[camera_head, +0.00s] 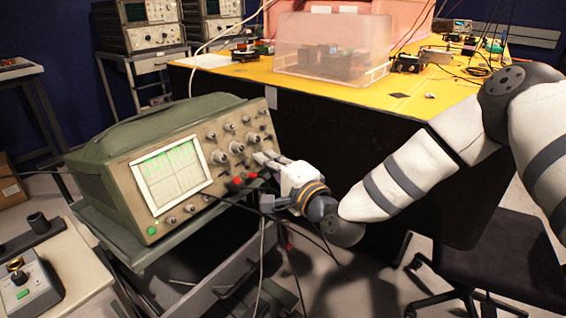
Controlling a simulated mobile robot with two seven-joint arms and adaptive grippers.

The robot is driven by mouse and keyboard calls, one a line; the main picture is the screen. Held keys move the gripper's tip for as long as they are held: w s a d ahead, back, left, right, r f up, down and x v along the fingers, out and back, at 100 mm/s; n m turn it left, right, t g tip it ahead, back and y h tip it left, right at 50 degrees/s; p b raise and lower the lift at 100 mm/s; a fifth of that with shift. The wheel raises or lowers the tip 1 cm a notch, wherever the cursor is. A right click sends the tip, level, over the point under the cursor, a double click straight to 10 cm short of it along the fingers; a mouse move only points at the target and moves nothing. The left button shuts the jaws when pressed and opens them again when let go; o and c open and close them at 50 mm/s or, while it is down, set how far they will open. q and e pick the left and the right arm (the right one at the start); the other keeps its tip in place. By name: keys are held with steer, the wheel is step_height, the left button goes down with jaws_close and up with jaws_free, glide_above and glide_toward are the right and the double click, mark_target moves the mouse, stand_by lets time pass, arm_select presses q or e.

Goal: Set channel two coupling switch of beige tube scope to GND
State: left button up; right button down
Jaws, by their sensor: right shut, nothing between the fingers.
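The beige tube scope (120,178) stands on a cart at left centre, with an olive-green case and a beige front panel. Its lit screen (170,173) shows a green trace. Several knobs (220,157) sit right of the screen. My right gripper (263,160) is shut and empty, its fingertips at the lower right part of the panel. I cannot tell whether they touch it. The channel two coupling switch is too small to make out and may be hidden behind the fingers. My left gripper is not in view.
Red plugs and black cables (236,184) hang from the panel just left of my right gripper. A yellow-topped bench (430,98) with a clear box (330,45) stands behind. A black chair (500,262) is at lower right. A small control box (27,284) sits at lower left.

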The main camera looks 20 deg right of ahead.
mark_target(249, 159)
steer(key=shift+s+a, duration=0.45)
steer(key=shift+a, duration=0.25)
steer(key=shift+s+a+p, duration=0.3)
steer(key=shift+s+a, duration=0.1)
steer(key=shift+a, duration=0.3)
